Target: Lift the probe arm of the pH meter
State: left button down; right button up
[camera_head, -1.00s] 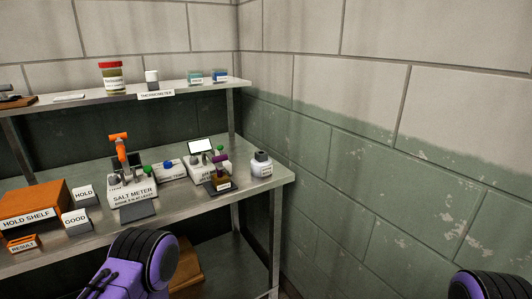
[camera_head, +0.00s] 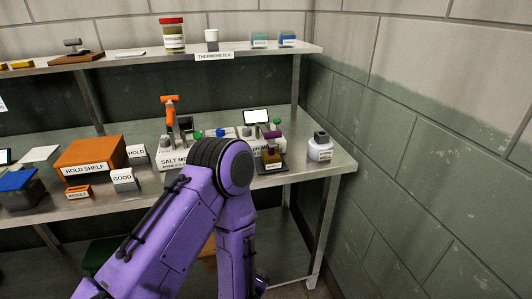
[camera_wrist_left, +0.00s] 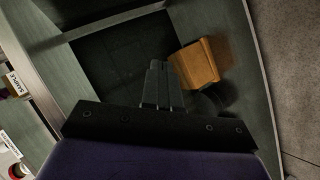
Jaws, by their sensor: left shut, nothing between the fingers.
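The pH meter (camera_head: 256,117) stands on the bench toward its right end, with a lit screen, a green knob and a purple part (camera_head: 272,136) that looks like its probe arm. A small brown sample jar (camera_head: 271,157) stands in front of it. My purple left arm covers part of the meter's left side and label. My left gripper (camera_wrist_left: 160,84) shows in the left wrist view, shut and empty, pointing down over the lower shelf area, below the bench top. My right gripper is not in view.
The salt meter (camera_head: 170,156) with an orange arm stands left of the pH meter, partly hidden. A white bottle (camera_head: 320,150) stands to the right, near the bench end. An orange hold shelf (camera_head: 88,157) is at left. An orange-brown box (camera_wrist_left: 196,63) lies below.

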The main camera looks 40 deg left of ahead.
pick_arm(q)
jog(key=w+a+r+n+t+y, duration=0.1)
jog(key=w+r+n+y, duration=0.3)
jog(key=r+n, duration=0.8)
jog(key=w+a+r+n+t+y+b, duration=0.1)
jog(key=w+r+n+t+y, duration=0.2)
jog(key=r+n, duration=0.9)
jog(key=shift+w+a+n+y, duration=0.2)
jog(key=shift+w+n+y, duration=0.1)
jog(key=shift+w+y, duration=0.65)
jog(key=shift+s+r, duration=0.1)
jog(key=shift+s, duration=0.1)
jog(key=p+x, duration=0.1)
jog(key=x, duration=0.3)
jog(key=r+p+x, duration=0.1)
jog(key=p+x, duration=0.1)
jog(key=x, duration=0.2)
jog(key=r+p+x, duration=0.1)
jog(key=x, duration=0.3)
jog(key=shift+d+p, duration=0.2)
jog(key=shift+p, duration=0.2)
jog(key=shift+w+a+r, duration=0.15)
jog(key=shift+w+r, duration=0.15)
jog(key=shift+r, duration=0.15)
